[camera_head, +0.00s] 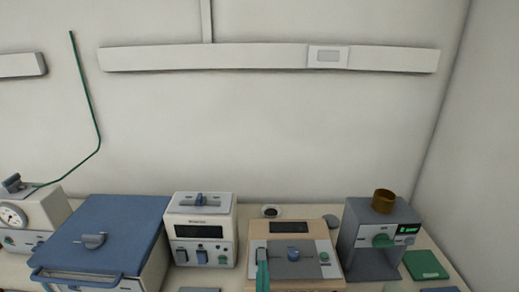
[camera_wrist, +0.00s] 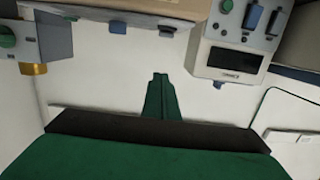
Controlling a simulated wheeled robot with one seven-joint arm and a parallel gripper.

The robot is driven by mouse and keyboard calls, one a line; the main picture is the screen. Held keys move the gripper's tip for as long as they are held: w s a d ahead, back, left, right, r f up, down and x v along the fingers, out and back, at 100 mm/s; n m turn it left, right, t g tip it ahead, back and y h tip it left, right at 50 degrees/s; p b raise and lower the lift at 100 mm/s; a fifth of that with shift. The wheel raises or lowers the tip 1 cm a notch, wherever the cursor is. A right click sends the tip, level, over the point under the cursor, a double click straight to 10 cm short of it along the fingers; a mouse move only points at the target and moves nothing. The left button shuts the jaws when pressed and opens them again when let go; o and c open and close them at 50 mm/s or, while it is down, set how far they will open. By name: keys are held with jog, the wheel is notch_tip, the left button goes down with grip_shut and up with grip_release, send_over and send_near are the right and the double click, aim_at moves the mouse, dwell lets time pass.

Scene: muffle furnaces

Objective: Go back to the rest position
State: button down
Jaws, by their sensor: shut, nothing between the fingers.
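My gripper (camera_head: 262,268) shows at the bottom middle of the head view as a narrow green shape. It stands in front of the left part of a beige device (camera_head: 313,262) with a dark display. In the wrist view my gripper (camera_wrist: 160,78) has its two green fingers together, with nothing held between them. The fingertips are seen against the pale wall, apart from the devices around them. The rest of my arm is mostly out of the head view.
A blue-topped furnace (camera_head: 120,225), a white controller (camera_head: 200,215) and a grey device (camera_head: 365,255) with a brass cup (camera_head: 384,200) stand along the bench. A gauge unit (camera_head: 30,218) is at far left. A green pad (camera_head: 425,265) lies at right. The wall above is mostly clear.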

jog(key=s+f, duration=1.4)
jog(key=s, duration=0.2)
jog(key=s+f+g, duration=0.1)
jog(key=s+f, duration=0.1)
jog(key=s, duration=1.8)
jog(key=shift+a+f, duration=0.2)
jog(key=shift+a, duration=0.25)
